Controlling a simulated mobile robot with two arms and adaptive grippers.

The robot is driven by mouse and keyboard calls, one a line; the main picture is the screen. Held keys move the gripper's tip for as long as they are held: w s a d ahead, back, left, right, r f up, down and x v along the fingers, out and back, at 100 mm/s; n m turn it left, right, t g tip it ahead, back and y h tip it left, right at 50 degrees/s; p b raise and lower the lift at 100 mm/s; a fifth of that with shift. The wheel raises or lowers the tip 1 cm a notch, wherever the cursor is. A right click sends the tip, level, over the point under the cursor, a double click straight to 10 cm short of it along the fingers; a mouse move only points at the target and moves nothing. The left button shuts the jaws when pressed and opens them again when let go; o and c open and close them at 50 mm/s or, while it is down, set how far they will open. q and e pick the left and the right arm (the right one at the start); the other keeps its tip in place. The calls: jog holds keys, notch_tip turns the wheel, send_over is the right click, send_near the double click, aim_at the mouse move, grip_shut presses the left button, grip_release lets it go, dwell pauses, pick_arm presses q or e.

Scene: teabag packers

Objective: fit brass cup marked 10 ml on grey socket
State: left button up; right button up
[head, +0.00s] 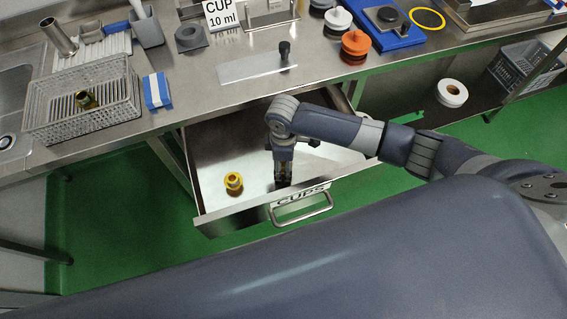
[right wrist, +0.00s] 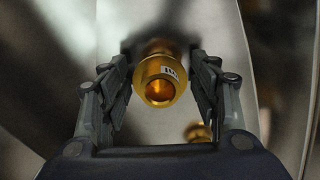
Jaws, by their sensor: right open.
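My right gripper (head: 283,182) reaches down into the open drawer, with its fingers apart. In the right wrist view a brass cup (right wrist: 160,82) with a small white label lies between the open fingers (right wrist: 160,90), with gaps on both sides; the label is too small to read surely. A second brass cup (right wrist: 197,132) shows partly behind the gripper body. In the head view one brass cup (head: 233,182) stands in the drawer left of my gripper; the other is hidden there. A grey block (head: 190,37), perhaps the socket, sits on the counter near the "CUP 10 ml" sign (head: 222,15).
The drawer (head: 240,217) has raised walls and a "CUPS" label. On the counter are a wire basket (head: 60,122) with a brass piece (head: 87,99), a blue-and-white box (head: 157,91), a clear plate (head: 257,67) and an orange spool (head: 355,47).

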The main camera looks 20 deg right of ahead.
jog(key=shift+c, duration=0.3)
pick_arm(q)
jog(key=shift+w+a, duration=0.3)
jog(key=shift+w, duration=0.6)
pick_arm(e)
jog(key=c, duration=1)
